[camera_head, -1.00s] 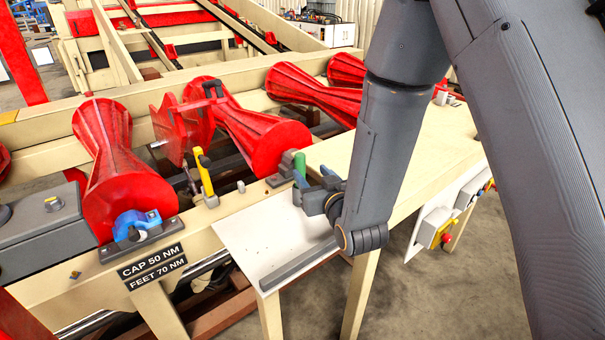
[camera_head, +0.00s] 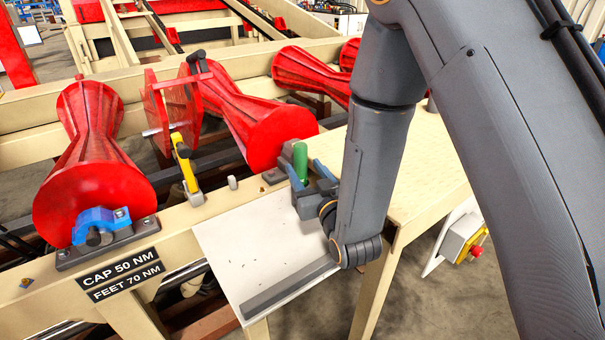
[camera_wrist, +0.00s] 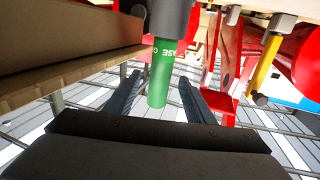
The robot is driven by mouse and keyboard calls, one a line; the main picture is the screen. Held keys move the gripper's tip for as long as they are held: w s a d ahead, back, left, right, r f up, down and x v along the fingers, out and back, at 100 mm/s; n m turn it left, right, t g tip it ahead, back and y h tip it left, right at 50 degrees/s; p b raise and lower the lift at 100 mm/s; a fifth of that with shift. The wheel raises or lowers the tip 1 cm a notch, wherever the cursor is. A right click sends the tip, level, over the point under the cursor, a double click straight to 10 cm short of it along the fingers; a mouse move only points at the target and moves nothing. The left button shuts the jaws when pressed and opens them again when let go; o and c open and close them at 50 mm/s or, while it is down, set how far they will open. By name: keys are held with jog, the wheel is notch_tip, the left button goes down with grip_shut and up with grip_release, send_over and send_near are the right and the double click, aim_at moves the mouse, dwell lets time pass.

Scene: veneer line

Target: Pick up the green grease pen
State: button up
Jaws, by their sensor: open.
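The green grease pen (camera_head: 300,162) stands upright near the edge of the cream frame in the head view, beside the large red roller. It also shows in the wrist view (camera_wrist: 161,75), with part of its white lettering visible and a grey cylindrical part (camera_wrist: 168,14) at one end. My gripper (camera_head: 305,172) is open, its fingers toward the pen. In the wrist view my gripper (camera_wrist: 160,92) has one finger on each side of the pen, with gaps between. The pen's lower part is hidden by my gripper in the head view.
A white sloped tray (camera_head: 255,245) lies below my gripper. A yellow-handled tool (camera_head: 185,165) stands to the left on the frame. Red rollers (camera_head: 95,180) and a blue clamp (camera_head: 101,224) lie further left. A cream tabletop (camera_head: 425,165) extends behind my arm.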

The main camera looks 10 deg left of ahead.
aim_at(304, 166)
jog(key=shift+p+x, duration=0.65)
jog(key=shift+x, duration=0.9)
jog(key=p+x, duration=0.1)
jog(key=x, duration=0.1)
jog(key=p+x, duration=0.1)
jog(key=x, duration=0.1)
jog(key=shift+r, duration=0.2)
jog(key=shift+w+a+f, duration=0.1)
jog(key=shift+w+a, duration=0.1)
jog(key=shift+w, duration=0.1)
jog(key=shift+c, duration=0.3)
grip_shut()
